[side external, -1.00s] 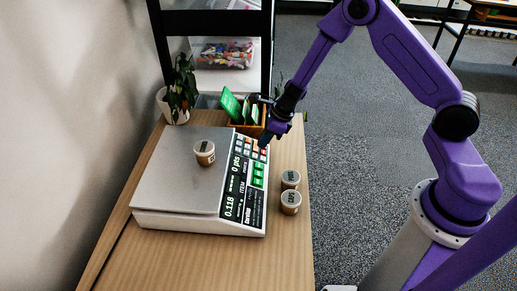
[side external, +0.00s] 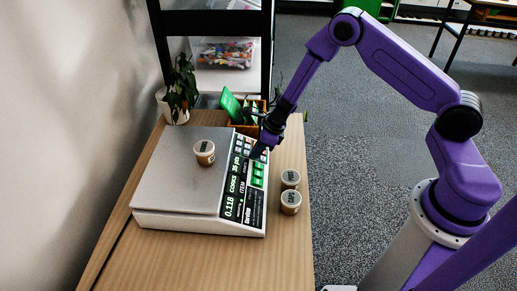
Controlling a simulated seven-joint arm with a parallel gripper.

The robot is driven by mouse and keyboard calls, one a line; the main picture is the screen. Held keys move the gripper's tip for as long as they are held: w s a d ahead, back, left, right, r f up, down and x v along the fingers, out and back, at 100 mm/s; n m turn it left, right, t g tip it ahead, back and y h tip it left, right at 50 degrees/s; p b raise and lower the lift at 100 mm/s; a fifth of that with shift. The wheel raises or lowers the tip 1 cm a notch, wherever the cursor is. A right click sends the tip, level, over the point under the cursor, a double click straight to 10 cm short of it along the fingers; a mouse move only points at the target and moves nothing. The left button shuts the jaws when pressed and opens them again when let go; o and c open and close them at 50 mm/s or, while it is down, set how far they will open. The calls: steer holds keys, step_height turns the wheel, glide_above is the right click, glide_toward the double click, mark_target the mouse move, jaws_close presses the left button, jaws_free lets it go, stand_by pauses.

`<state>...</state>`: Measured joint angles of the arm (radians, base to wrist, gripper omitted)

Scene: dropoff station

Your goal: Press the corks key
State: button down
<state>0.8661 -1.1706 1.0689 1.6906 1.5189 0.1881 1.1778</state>
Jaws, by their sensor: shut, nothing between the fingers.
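The scale (side external: 180,185) stands on the table with a keypad and dark display (side external: 233,185) along its right side. The display reads 0.118 and what looks like "CORKS" with a count ending in pcs or pts. A small lidded tub (side external: 204,152) sits on the weighing plate. My gripper (side external: 255,155) is shut and empty, pointing down at the upper part of the keypad, at or just above the keys. It hides some of them. Green keys (side external: 258,175) show below it. The key labels are too small to read, so I cannot tell which is the corks key.
Two labelled tubs (side external: 290,190) stand on the table right of the scale. A wooden box (side external: 262,106) with green cards is behind the keypad. A potted plant (side external: 180,92) stands at the back left. The table front (side external: 200,265) is clear.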

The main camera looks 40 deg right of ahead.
steer(key=shift+a+f, duration=0.15)
steer(key=shift+f, duration=0.4)
steer(key=shift+a, duration=0.1)
steer(key=shift+r, duration=0.45)
steer(key=v, duration=0.8)
steer(key=shift+d, duration=0.25)
steer(key=shift+a, duration=0.1)
